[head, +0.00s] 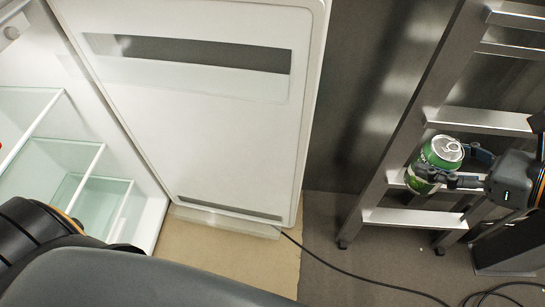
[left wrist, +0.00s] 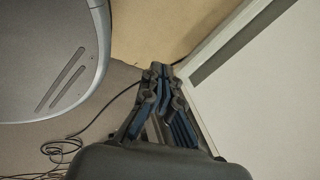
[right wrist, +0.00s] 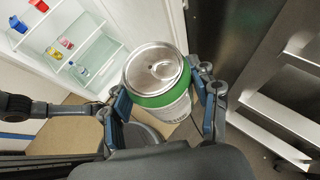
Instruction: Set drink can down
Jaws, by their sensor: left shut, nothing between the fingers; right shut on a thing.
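A green drink can (head: 434,162) with a silver top is held upright by my right gripper (head: 455,168) at the right of the head view, in front of a metal ladder-like frame. In the right wrist view the can (right wrist: 158,82) sits between the fingers of the right gripper (right wrist: 160,95). My left gripper (left wrist: 165,82) is shut and empty in the left wrist view. In the head view only part of the left arm shows, at the lower left.
An open fridge with glass shelves (head: 62,152) is at the left; the right wrist view shows several small items on its shelves (right wrist: 95,50). Its white door (head: 190,130) stands open in the middle. The metal frame (head: 415,110) is at the right. A black cable (head: 350,275) lies on the floor.

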